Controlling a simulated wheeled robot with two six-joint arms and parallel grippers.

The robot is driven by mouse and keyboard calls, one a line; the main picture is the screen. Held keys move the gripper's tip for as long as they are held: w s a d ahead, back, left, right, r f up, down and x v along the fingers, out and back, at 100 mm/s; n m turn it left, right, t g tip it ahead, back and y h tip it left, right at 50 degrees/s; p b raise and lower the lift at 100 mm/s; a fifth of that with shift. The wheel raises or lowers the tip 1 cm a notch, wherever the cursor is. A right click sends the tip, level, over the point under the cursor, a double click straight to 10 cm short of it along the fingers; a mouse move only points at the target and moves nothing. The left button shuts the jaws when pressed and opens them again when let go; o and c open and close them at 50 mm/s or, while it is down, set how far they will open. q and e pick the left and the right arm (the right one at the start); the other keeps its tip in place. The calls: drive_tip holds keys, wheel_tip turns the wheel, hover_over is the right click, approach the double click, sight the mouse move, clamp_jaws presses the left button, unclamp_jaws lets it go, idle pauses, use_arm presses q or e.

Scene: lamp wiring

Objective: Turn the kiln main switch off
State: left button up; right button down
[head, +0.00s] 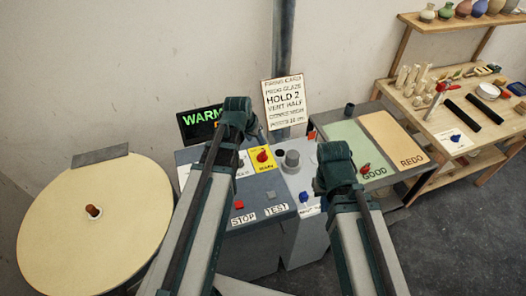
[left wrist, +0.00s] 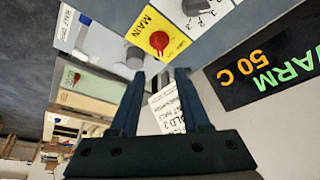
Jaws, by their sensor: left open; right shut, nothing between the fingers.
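The kiln main switch is a red knob (head: 262,156) on a yellow plate marked MAIN (head: 264,168), on the grey control panel. In the left wrist view the red knob (left wrist: 159,41) shows beyond the fingertips, apart from them. My left gripper (head: 240,113) is over the panel, up and left of the knob in the head view. Its two fingers (left wrist: 158,74) are open and empty in the left wrist view. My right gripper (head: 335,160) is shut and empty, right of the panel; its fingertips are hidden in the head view.
A dark screen (head: 200,125) behind the panel shows green WARM text; the wrist view adds 50 C. A grey cylinder (head: 292,158) stands right of the switch. STOP (head: 243,218) and TEST (head: 276,209) labels lie in front. GOOD and REDO boards (head: 397,138) are at right.

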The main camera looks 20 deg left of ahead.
sight(262, 153)
use_arm(q)
drive_tip(key=b+x, duration=1.2)
drive_tip(key=x, duration=0.1)
drive_tip(key=shift+f, duration=0.3)
clamp_jaws()
